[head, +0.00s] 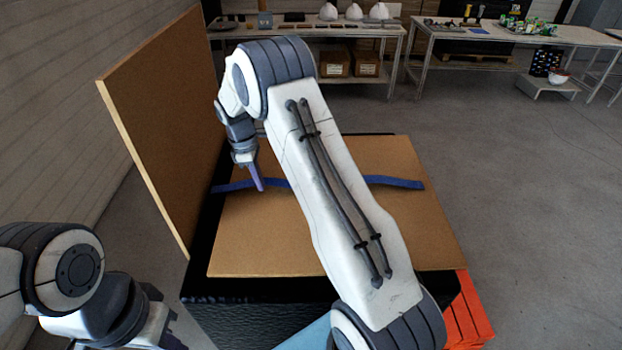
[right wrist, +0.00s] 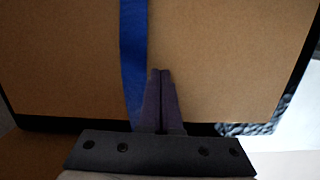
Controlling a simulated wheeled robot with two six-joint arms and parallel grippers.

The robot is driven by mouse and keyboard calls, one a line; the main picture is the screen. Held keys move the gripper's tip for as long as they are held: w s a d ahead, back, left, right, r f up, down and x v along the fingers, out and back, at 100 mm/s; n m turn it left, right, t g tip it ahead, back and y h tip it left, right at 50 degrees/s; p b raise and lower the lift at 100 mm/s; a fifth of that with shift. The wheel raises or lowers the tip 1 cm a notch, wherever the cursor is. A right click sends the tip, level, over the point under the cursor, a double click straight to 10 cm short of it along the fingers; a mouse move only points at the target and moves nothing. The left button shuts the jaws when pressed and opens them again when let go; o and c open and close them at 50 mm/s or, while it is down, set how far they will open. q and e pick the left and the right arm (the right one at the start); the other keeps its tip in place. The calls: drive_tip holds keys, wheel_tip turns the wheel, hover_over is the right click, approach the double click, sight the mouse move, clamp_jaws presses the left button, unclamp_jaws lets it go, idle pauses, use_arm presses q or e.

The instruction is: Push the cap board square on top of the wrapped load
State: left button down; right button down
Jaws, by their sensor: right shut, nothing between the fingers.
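The cap board (head: 270,240), a flat brown sheet, lies on top of the black-wrapped load (head: 250,312). A wide black strip of load shows along the board's left side and another along the front, so the board looks offset to the right. A blue strap (head: 395,181) runs across the board. My right gripper (head: 258,180) is shut and empty, pointing down at the board's left part beside the strap. In the right wrist view its closed fingertips (right wrist: 160,73) are beside the strap (right wrist: 133,50); contact is unclear.
A large brown panel (head: 170,110) stands upright close along the load's left side. An orange pallet (head: 468,315) shows under the load at right. Tables with white helmet shells (head: 354,11) and other goods stand at the back. The floor at right is clear.

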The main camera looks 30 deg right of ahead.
sight(277, 190)
drive_tip(key=d+f, duration=0.2)
drive_tip(key=d, duration=0.1)
drive_tip(key=w+d+f, duration=0.1)
drive_tip(key=shift+w+d, duration=0.1)
drive_tip(key=shift+d, duration=0.3)
drive_tip(key=s+d+p, duration=0.2)
drive_tip(key=d, duration=0.1)
drive_tip(key=s+d+p, duration=0.2)
drive_tip(key=d, duration=0.1)
drive_tip(key=s+d+p, duration=0.2)
drive_tip(key=d, duration=0.1)
drive_tip(key=shift+s+d+r, duration=0.2)
drive_tip(key=shift+s+d, duration=0.1)
drive_tip(key=shift+d, duration=0.1)
drive_tip(key=shift+f+p, duration=0.5)
drive_tip(key=shift+p, duration=0.15)
drive_tip(key=shift+w+f+b, duration=0.1)
drive_tip(key=shift+f+b, duration=0.35)
drive_tip(key=shift+f, duration=0.05)
drive_tip(key=shift+a, duration=0.1)
drive_tip(key=shift+f, duration=0.1)
